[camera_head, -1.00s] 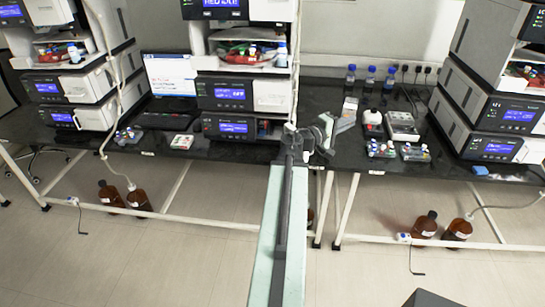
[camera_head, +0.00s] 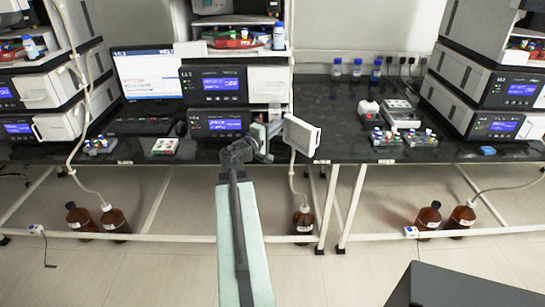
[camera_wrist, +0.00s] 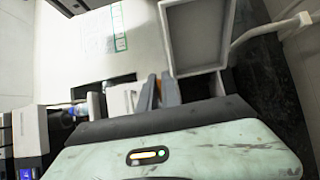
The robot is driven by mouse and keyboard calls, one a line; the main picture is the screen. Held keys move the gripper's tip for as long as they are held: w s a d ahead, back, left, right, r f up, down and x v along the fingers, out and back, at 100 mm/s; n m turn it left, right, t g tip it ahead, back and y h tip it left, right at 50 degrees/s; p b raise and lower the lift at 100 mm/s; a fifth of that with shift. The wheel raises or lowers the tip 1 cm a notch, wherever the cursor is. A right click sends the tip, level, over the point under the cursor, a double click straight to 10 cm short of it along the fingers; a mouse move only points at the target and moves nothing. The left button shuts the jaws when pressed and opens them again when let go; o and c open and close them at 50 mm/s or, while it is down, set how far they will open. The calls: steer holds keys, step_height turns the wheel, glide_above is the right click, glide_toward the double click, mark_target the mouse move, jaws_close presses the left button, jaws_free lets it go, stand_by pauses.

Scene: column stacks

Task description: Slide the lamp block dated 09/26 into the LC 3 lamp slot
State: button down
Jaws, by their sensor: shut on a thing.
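My gripper (camera_head: 268,130) is in front of the right part of the lowest unit in the middle stack (camera_head: 216,124). In the wrist view my gripper's dark fingers (camera_wrist: 160,92) are close together. A white square panel with a raised rim (camera_head: 301,135) stands just right of my gripper, like an open door; it also shows in the wrist view (camera_wrist: 197,38). The slot is hidden behind my gripper and the block.
A computer screen (camera_head: 148,73) and a flat white-and-red item (camera_head: 165,146) are left of the stack. Small vial racks (camera_head: 386,138), a pale device (camera_head: 401,112) and blue-capped bottles (camera_head: 356,70) stand on the right bench. Brown bottles (camera_head: 303,219) stand below.

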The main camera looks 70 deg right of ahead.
step_height(320, 180, down, 11)
steer(key=b, duration=1)
steer(key=shift+f+b, duration=0.15)
steer(key=shift+b, duration=0.15)
steer(key=shift+w+d, duration=0.9)
steer(key=shift+d, duration=1.4)
steer(key=shift+w+d, duration=0.95)
steer(key=shift+d, duration=1.35)
steer(key=shift+w+d, duration=0.9)
steer(key=shift+d, duration=1.4)
steer(key=shift+f, duration=0.1)
